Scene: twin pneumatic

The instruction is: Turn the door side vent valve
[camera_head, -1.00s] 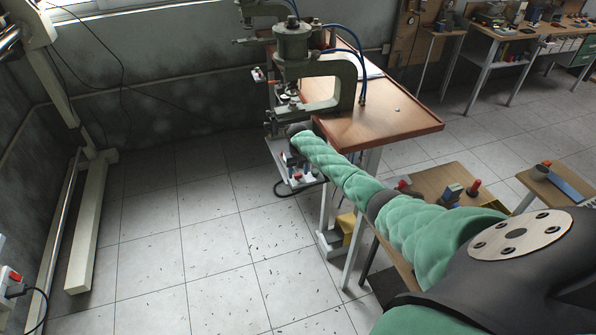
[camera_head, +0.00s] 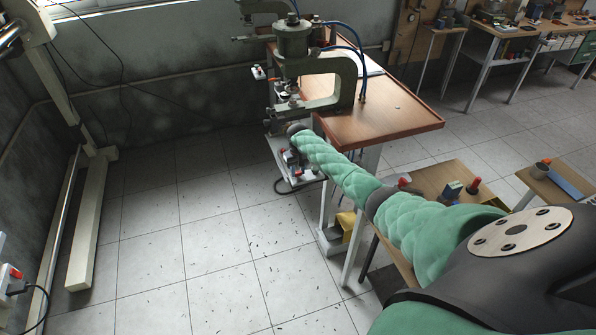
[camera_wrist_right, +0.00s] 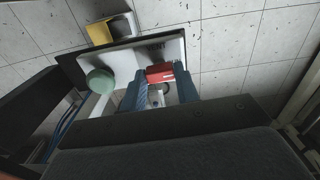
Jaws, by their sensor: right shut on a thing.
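A red part (camera_wrist_right: 160,73), which looks like a valve handle, sits on a pale plate (camera_wrist_right: 120,62) in the right wrist view. My right gripper (camera_wrist_right: 162,80) has its two blue fingers on either side of the red part and is shut on it. In the head view the end of my right arm, with the right gripper (camera_head: 292,134), is at the front left corner of the press table, below the press. Its fingers and the red part it holds are hidden or too small to tell there. My left gripper is not in view.
A grey-green press (camera_head: 292,42) with blue hoses stands on the wooden table (camera_head: 400,115). A round green knob (camera_wrist_right: 100,80) is beside the red part. A low bench (camera_head: 440,178) with small parts stands at right. The tiled floor (camera_head: 200,240) at left is clear.

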